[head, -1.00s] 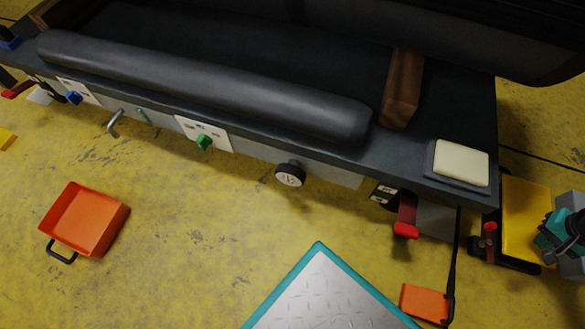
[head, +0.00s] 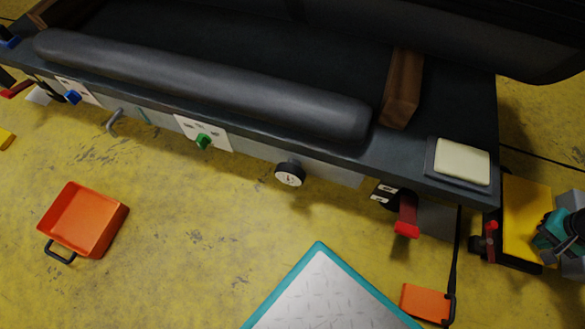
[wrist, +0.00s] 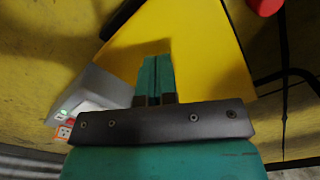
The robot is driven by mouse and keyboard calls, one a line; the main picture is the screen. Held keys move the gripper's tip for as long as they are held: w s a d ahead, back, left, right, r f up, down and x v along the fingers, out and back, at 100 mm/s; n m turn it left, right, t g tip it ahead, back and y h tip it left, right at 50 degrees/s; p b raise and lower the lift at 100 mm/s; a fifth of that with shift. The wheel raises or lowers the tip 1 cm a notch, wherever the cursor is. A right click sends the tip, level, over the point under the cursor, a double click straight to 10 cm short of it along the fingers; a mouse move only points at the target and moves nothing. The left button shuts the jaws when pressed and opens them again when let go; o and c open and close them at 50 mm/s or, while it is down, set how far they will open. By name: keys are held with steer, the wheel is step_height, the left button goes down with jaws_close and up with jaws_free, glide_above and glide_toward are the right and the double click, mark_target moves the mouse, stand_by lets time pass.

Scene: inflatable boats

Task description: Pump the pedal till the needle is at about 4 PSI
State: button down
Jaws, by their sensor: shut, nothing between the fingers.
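The yellow pedal (head: 525,205) is at the right end of the dark bench, on the floor. It also fills the upper middle of the wrist view (wrist: 190,45). My gripper (head: 541,242), teal and dark, is at the pedal's right edge in the head view. In the wrist view its fingers (wrist: 155,62) are together, with nothing between them, over the pedal. I cannot tell whether they touch it. The round pressure gauge (head: 290,174) sits on the bench's front. Its white dial and dark needle are too small to read.
Red handles (head: 406,229) stick out below the bench edge. A cream pad (head: 462,162) lies on its right corner. An orange tray (head: 84,220), a teal-edged metal plate (head: 325,297) and an orange block (head: 426,303) are on the yellow floor. Open floor lies between tray and plate.

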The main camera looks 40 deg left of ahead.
steer(key=shift+f+b, duration=1.05)
steer(key=shift+f, duration=0.95)
step_height(320, 180, up, 5)
steer(key=p, duration=0.4)
steer(key=shift+f, duration=0.1)
steer(key=shift+f+b, duration=1.5)
steer(key=shift+f, duration=1.05)
step_height(320, 180, up, 5)
steer(key=p, duration=0.4)
steer(key=shift+r+p, duration=0.15)
steer(key=shift+p, duration=0.25)
